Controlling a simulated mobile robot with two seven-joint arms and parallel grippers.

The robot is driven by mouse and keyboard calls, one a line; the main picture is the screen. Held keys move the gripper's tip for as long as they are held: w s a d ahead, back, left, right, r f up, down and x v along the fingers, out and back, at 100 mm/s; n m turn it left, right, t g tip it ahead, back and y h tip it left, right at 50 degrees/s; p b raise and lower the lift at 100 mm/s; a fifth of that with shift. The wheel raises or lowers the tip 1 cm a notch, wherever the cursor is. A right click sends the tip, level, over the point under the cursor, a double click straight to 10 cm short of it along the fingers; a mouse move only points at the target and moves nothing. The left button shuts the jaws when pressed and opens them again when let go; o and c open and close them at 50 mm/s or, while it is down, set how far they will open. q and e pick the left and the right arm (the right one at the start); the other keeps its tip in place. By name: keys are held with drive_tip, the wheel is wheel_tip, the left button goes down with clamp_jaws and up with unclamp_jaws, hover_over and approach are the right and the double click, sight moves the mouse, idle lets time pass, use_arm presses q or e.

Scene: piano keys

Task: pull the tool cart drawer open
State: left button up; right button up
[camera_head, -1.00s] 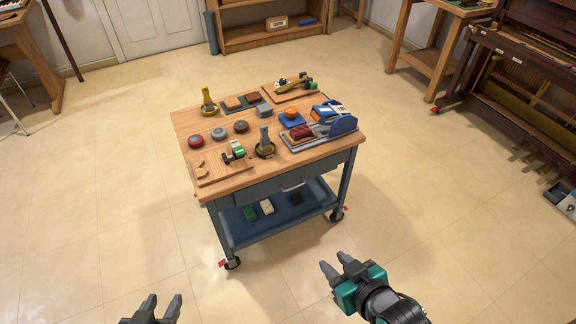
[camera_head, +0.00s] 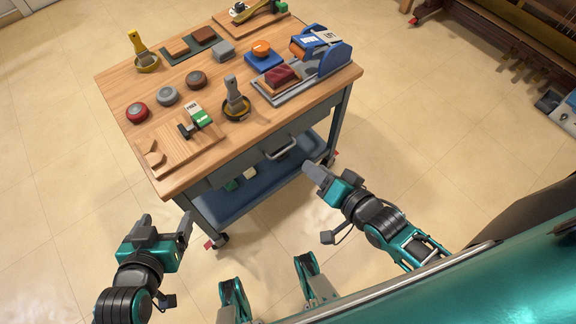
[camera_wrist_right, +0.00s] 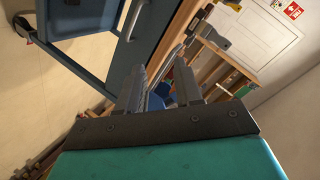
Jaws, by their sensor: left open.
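The tool cart (camera_head: 337,115) has a wooden top and a blue-grey frame. Its drawer (camera_head: 235,168) sits under the top and looks shut. A curved metal handle (camera_head: 281,149) is on the drawer front. My right gripper (camera_head: 318,172) is open and apart from the handle, a little to its right and nearer me. In the right wrist view its two fingers (camera_wrist_right: 160,88) stand apart with nothing gripped, and a metal bar that looks like the handle (camera_wrist_right: 134,20) shows beyond them. My left gripper (camera_head: 166,226) is open and empty, in front of the cart's left corner.
Tins, brushes, a wooden board (camera_head: 180,147) and a blue tape dispenser (camera_head: 325,50) stand on the top. A blue lower shelf (camera_head: 235,200) lies below the drawer. A piano (camera_head: 525,40) stands at the right back.

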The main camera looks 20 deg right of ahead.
wheel_tip(320, 180, down, 9)
drive_tip(key=w+d+m+t+y+b, duration=0.1)
drive_tip(key=m+b, duration=0.5)
drive_tip(key=b, duration=0.1)
use_arm(q)
wheel_tip(320, 180, down, 8)
drive_tip(key=w+d+h+b, duration=0.1)
drive_tip(key=d+b, duration=0.1)
drive_tip(key=b, duration=0.2)
drive_tip(key=shift+w+d, duration=0.4)
use_arm(e)
drive_tip(key=w+a+f, duration=0.1)
drive_tip(key=w+a, duration=0.1)
drive_tip(key=w, duration=0.4)
drive_tip(key=w+a+f+m, duration=0.1)
drive_tip(key=w+a, duration=0.1)
drive_tip(key=w, duration=0.4)
drive_tip(key=shift+w+f+t, duration=0.15)
drive_tip(key=shift+f+t, duration=0.15)
drive_tip(key=shift+f, duration=0.05)
drive_tip(key=shift+c, duration=0.3)
clamp_jaws()
use_arm(q)
drive_tip(key=shift+a+f, duration=0.1)
drive_tip(key=shift+f, duration=0.1)
